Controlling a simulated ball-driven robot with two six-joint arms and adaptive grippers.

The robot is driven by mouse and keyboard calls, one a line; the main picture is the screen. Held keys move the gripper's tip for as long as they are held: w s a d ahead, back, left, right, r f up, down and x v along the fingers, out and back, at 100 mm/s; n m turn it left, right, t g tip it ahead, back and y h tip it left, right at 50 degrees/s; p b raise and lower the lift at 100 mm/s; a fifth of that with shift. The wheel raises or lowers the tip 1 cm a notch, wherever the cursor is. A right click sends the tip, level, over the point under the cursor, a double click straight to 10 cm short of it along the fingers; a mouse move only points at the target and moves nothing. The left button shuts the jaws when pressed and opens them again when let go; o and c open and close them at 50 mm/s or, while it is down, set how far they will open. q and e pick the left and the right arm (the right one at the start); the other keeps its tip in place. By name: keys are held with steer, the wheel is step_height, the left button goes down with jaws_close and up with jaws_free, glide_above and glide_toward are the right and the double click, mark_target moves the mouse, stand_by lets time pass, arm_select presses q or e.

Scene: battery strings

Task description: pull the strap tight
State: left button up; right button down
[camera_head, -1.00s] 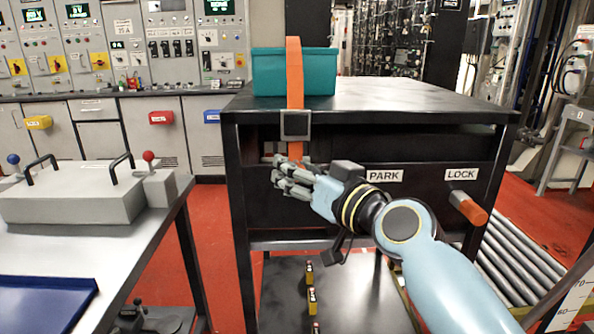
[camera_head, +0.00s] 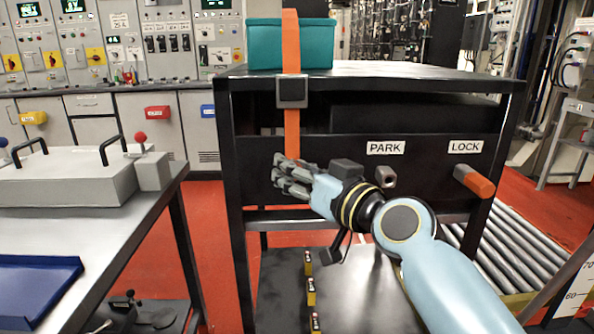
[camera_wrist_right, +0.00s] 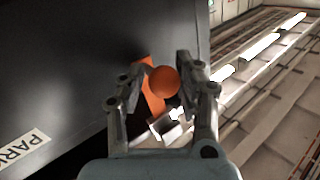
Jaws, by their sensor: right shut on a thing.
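An orange strap (camera_head: 291,50) runs over a teal box (camera_head: 258,46) on top of the black cabinet and down through a dark square buckle (camera_head: 292,91) at the cabinet's top edge. Its tail (camera_head: 292,132) hangs in front of the cabinet to my right gripper (camera_head: 282,178). The right gripper is shut on the strap's end, below the buckle. In the right wrist view, an orange ball-like end (camera_wrist_right: 164,82) sits between the fingers, with a piece of orange strap (camera_wrist_right: 150,96) beside it. My left gripper is not in view.
The black cabinet (camera_head: 240,180) carries PARK and LOCK labels and an orange-tipped handle (camera_head: 474,181) at right. A grey bench (camera_head: 110,220) with a blue tray (camera_head: 35,285) stands at left. Small yellow-black items (camera_head: 311,290) stand on the lower shelf. A roller conveyor (camera_head: 510,250) is at right.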

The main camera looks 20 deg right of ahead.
step_height(320, 180, down, 2)
steer(key=shift+a+f+b, duration=0.15)
steer(key=shift+f+b, duration=0.1)
steer(key=shift+b, duration=0.25)
steer(key=shift+r, duration=0.1)
steer(key=c, duration=1.2)
jaws_free()
steer(key=shift+r, duration=0.1)
steer(key=shift+o, duration=1.1)
steer(key=shift+a, duration=0.3)
steer(key=shift+d, duration=0.15)
